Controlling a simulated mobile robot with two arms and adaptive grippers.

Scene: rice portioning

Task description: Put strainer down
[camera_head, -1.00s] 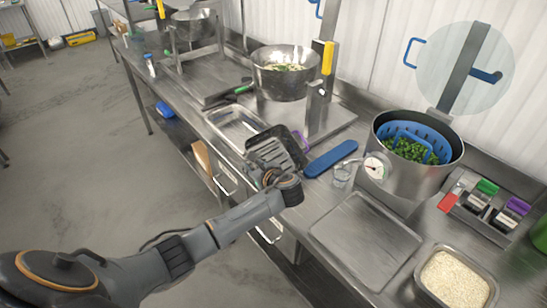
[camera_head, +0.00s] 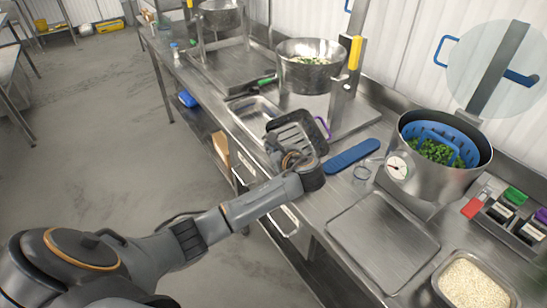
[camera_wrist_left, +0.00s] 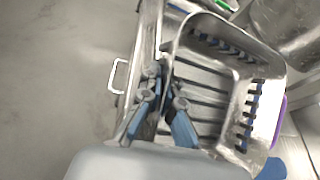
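The strainer, a grey metal rectangular basket with slotted sides (camera_head: 298,128), is at the end of my left arm, over the counter's front edge beside a shallow steel pan (camera_head: 251,121). In the left wrist view the strainer (camera_wrist_left: 244,66) is tilted and looks empty. My left gripper (camera_wrist_left: 166,92) has its fingers on either side of the strainer's near rim, close together, and appears shut on it. In the head view the fingertips are mostly hidden by the wrist. I cannot tell whether the strainer touches the counter. My right gripper is not in view.
A blue flat case (camera_head: 351,156) lies right of the strainer. A steel pot (camera_head: 440,181) with a blue perforated basket of greens (camera_head: 437,152) stands at right. A flat steel plate (camera_head: 383,243) and a rice tray (camera_head: 472,281) are nearer. A steel bowl (camera_head: 309,78) stands behind.

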